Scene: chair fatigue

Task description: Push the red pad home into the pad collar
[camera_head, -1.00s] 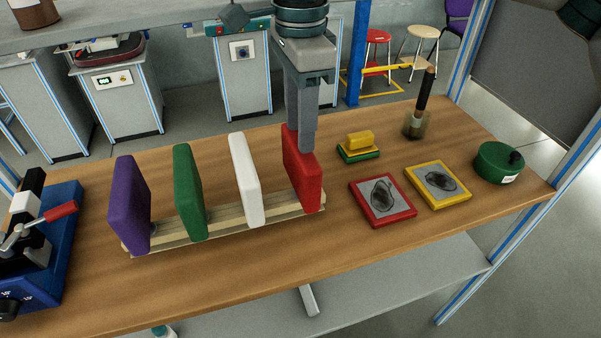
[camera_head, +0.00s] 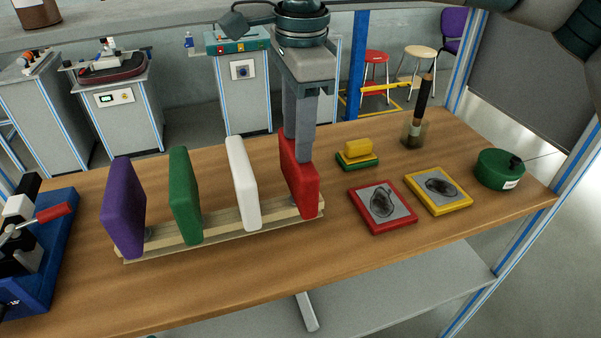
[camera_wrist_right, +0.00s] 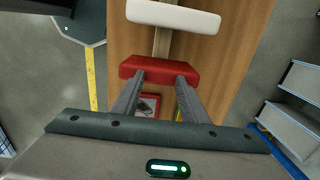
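The red pad (camera_head: 305,193) stands upright at the right end of a pale wooden rail (camera_head: 218,228) on the table. My right gripper (camera_head: 297,150) comes down over it from above. Its two grey fingers are apart, with their tips at the pad's upper part. In the right wrist view the fingers (camera_wrist_right: 162,80) are spread along the width of the red pad (camera_wrist_right: 158,66), overlapping its near edge; contact is unclear. The pad does not appear gripped between them. The collar under the red pad is hidden. My left gripper is out of view.
White (camera_head: 243,185), green (camera_head: 185,195) and purple (camera_head: 123,208) pads stand along the same rail to the left. Red-framed (camera_head: 382,207) and yellow-framed (camera_head: 438,190) plates lie to the right. A blue fixture (camera_head: 45,250) stands at the left. The table front is clear.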

